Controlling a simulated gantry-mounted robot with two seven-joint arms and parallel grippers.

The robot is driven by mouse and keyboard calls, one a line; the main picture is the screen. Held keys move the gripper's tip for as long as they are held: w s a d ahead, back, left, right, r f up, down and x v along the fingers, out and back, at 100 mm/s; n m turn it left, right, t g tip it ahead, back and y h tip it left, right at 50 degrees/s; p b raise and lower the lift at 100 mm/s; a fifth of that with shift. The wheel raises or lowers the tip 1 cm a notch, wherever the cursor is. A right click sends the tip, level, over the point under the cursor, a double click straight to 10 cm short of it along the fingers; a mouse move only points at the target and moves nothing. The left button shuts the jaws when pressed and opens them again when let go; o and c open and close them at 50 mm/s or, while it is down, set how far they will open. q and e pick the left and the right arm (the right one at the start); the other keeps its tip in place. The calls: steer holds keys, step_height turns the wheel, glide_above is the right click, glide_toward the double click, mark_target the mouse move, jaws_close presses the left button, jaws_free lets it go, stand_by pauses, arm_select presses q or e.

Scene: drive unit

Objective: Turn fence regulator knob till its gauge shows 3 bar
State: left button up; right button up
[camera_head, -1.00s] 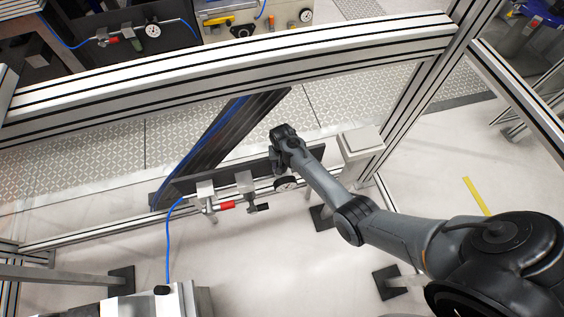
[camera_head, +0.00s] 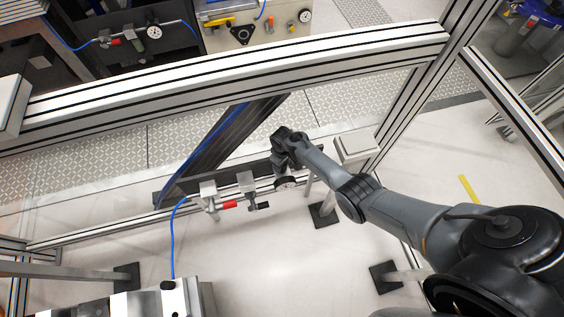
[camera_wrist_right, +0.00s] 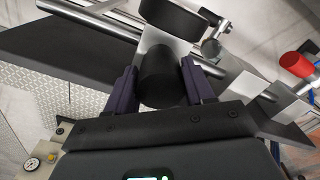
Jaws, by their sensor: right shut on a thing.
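The fence regulator is mounted on a dark plate on the fence in the head view, with its small round gauge (camera_head: 287,184) beside my right gripper (camera_head: 281,160). The gauge's face is too small and oblique to read. In the right wrist view the black cylindrical regulator knob (camera_wrist_right: 162,76) sits between the two purple fingers of my right gripper (camera_wrist_right: 161,84), which is shut on it. A dark round housing (camera_wrist_right: 172,17), probably the gauge from its side, stands just beyond the knob; no dial face shows there. My left gripper is not in view.
A blue hose (camera_head: 172,240) hangs at the left. An aluminium fence beam (camera_head: 230,75) crosses above. Another gauge (camera_head: 154,32) stands on a back cabinet.

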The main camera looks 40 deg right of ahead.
steer(key=shift+n, duration=1)
steer(key=o, duration=1)
steer(key=shift+s, duration=0.1)
